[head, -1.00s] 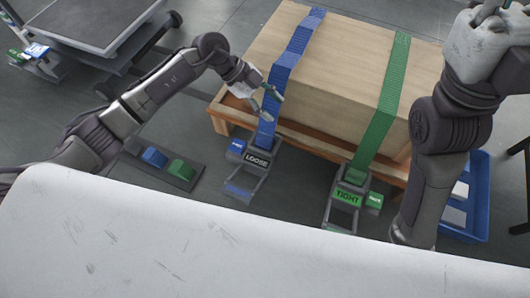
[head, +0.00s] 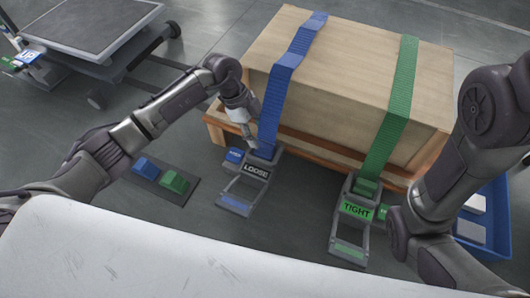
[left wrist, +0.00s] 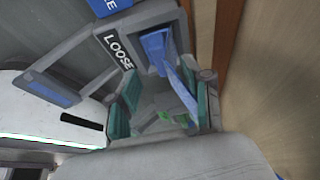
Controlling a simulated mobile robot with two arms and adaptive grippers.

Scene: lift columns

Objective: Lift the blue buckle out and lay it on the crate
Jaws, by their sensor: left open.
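The wooden crate (head: 350,85) stands on a low pallet. The blue strap (head: 283,85) runs over it down to a grey floor frame (head: 240,186) marked LOOSE. The strap's blue lower end, the buckle (left wrist: 158,45), sits at the frame's slot in the left wrist view; in the head view my gripper partly hides this area. My left gripper (head: 249,140) is just beside the strap's lower end, above the frame. Its teal-padded fingers (left wrist: 168,108) are apart, with the blue strap showing near them. I cannot tell whether they touch it. My right gripper is out of view.
A green strap (head: 391,110) crosses the crate to a frame marked TIGHT (head: 355,212). A floor panel with a blue button (head: 147,168) and a green button (head: 174,182) lies at left. A blue bin (head: 490,225) is at right, a wheeled platform (head: 85,30) upper left.

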